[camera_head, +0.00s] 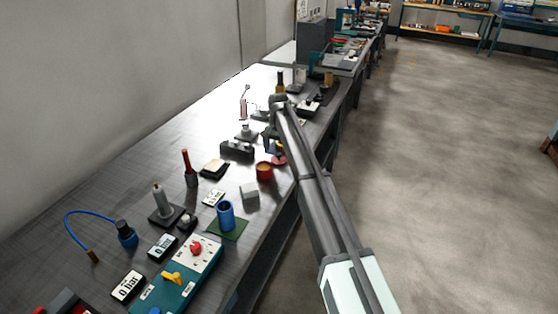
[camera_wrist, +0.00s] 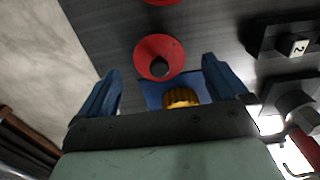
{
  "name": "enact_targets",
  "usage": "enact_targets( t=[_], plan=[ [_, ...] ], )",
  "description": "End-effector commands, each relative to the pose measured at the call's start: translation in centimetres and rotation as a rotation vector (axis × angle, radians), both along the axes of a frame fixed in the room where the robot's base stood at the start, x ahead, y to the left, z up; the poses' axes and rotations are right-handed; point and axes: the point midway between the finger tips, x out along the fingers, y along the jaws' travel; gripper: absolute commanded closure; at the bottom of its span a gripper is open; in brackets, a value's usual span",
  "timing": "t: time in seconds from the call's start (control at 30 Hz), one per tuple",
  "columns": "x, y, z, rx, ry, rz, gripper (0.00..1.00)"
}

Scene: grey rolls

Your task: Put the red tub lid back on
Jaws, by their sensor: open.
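The red lid (camera_wrist: 148,49), a round disc with a dark knob, lies on the dark bench top in the wrist view. It shows in the head view as a small red disc (camera_head: 280,160) beside my arm. The red tub (camera_head: 264,173), with a yellowish inside, stands just nearer than the lid in the head view. A red edge (camera_wrist: 162,1) at the top of the wrist view is probably the tub. My gripper (camera_wrist: 160,66) is open and empty, with its blue fingers on either side of the lid in the picture. I cannot tell its height above the lid.
A yellow ribbed knob (camera_wrist: 180,97) on a blue base sits close to the lid, between my fingers in the picture. A grey block (camera_head: 249,191), a blue cup (camera_head: 225,215) and a dark block (camera_head: 237,149) stand around the tub. The bench's right edge is close.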

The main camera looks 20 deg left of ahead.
Motion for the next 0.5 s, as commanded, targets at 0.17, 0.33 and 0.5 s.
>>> enact_targets(
  t=[0.17, 0.33, 0.5],
  plan=[
    [0.0, -0.1, -2.3, -0.001, 0.001, 0.0, 0.0],
    [0.1, -0.1, -2.7, 0.0, 0.0, 0.0, 0.0],
    [0.1, -0.1, -2.7, 0.0, 0.0, 0.0, 0.06]
  ],
)
